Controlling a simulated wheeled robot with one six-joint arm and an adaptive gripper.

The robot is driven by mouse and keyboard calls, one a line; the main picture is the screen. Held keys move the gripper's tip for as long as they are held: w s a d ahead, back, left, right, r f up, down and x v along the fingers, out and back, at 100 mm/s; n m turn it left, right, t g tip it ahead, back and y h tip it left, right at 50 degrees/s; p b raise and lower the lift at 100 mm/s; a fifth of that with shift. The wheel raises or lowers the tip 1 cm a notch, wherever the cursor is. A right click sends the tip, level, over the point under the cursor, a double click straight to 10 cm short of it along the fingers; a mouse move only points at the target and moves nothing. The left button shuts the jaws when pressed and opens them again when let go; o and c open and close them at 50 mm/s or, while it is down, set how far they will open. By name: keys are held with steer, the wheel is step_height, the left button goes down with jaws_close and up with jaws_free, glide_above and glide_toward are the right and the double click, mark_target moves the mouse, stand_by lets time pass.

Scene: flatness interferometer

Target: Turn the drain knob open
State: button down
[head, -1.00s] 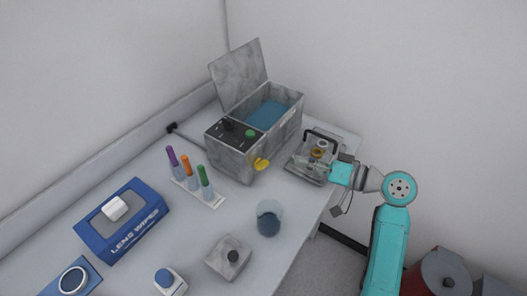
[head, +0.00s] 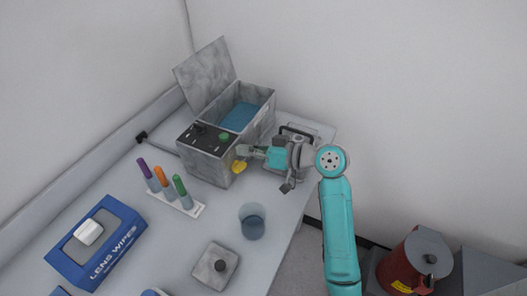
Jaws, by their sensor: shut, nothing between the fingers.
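The drain knob (head: 240,167) is yellow and sits low on the front right side of the grey metal bath (head: 208,168). The bath's lid (head: 206,73) stands open, and blue liquid (head: 239,117) shows inside. My gripper (head: 250,153) is shut and empty, with its fingertips right at the knob, just above and to its right. I cannot tell whether the fingertips touch the knob. Part of the knob may be hidden by the fingers.
A metal tray with a black handle (head: 298,130) stands behind my wrist, partly hidden. A glass beaker (head: 252,221) and a grey block with a black knob (head: 215,263) stand nearer. Colored markers (head: 162,176) in a rack and a lens wipes box (head: 96,243) are at left.

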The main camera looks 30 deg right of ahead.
mark_target(239, 167)
steer(key=shift+s+a+f, duration=0.15)
steer(key=shift+a+f, duration=0.05)
steer(key=shift+f, duration=0.4)
steer(key=shift+s+a+f, duration=0.15)
steer(key=shift+s+f, duration=0.05)
steer(key=shift+f, duration=0.45)
steer(key=shift+s+a+f, duration=0.15)
steer(key=shift+a+f, duration=0.05)
steer(key=shift+f, duration=0.4)
